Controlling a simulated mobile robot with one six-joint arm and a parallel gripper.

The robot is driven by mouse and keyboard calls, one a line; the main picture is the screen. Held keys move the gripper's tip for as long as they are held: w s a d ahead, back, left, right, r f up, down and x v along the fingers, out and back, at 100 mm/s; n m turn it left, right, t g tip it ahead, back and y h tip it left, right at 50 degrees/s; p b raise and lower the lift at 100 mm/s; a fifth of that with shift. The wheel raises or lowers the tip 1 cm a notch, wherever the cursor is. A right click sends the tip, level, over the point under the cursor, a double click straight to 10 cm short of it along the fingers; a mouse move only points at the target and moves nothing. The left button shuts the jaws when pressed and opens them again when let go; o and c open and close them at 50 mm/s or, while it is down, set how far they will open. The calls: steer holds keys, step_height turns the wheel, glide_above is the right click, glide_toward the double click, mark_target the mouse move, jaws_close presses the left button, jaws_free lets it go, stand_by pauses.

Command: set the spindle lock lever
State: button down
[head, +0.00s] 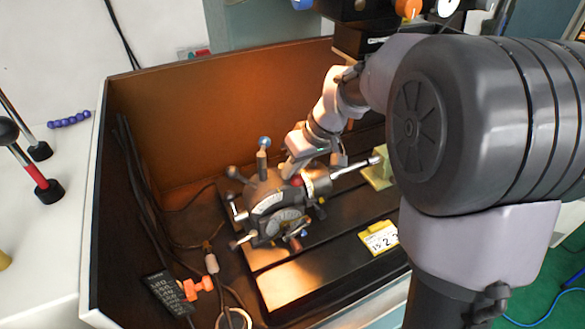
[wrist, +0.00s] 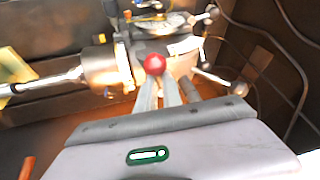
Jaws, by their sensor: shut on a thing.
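The indexing chuck (head: 272,204) is a dark grey device with a graduated dial, on the machine bed. A red ball knob (wrist: 154,64) shows at the fingertips of my gripper (wrist: 157,80) in the wrist view. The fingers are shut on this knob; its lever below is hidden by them. In the head view my gripper (head: 291,172) reaches down to the upper right side of the chuck, and the red knob is mostly hidden. A blue ball knob (head: 264,142) stands upright on a post at the chuck's back. No label shows which lever is the spindle lock.
A silver rod (head: 355,168) sticks out right from the chuck, towards a pale green block (head: 378,175). A yellow tag (head: 379,238) lies on the bed. The enclosure wall (head: 150,130) stands behind and left. A black keypad (head: 167,293) and orange clamp (head: 197,287) lie front left.

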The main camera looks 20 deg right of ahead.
steer(key=shift+w+d+r+n+g+p, duration=0.1)
steer(key=shift+d+n+g+p, duration=0.1)
steer(key=shift+n+p, duration=0.25)
steer(key=shift+w+d+n+g+p, duration=0.1)
steer(key=shift+n+g+p, duration=0.1)
steer(key=shift+n+p, duration=0.25)
steer(key=shift+d+n+y, duration=0.1)
steer(key=shift+n+y, duration=0.2)
steer(key=shift+n, duration=0.4)
steer(key=c, duration=1.5)
jaws_free()
steer(key=s+d+r+p, duration=0.2)
steer(key=s+d, duration=0.1)
steer(key=d, duration=0.3)
steer(key=s+d+r+p, duration=0.2)
steer(key=s+d, duration=0.1)
steer(key=d, duration=0.3)
steer(key=shift+s+d, duration=0.15)
steer(key=shift+d, duration=0.2)
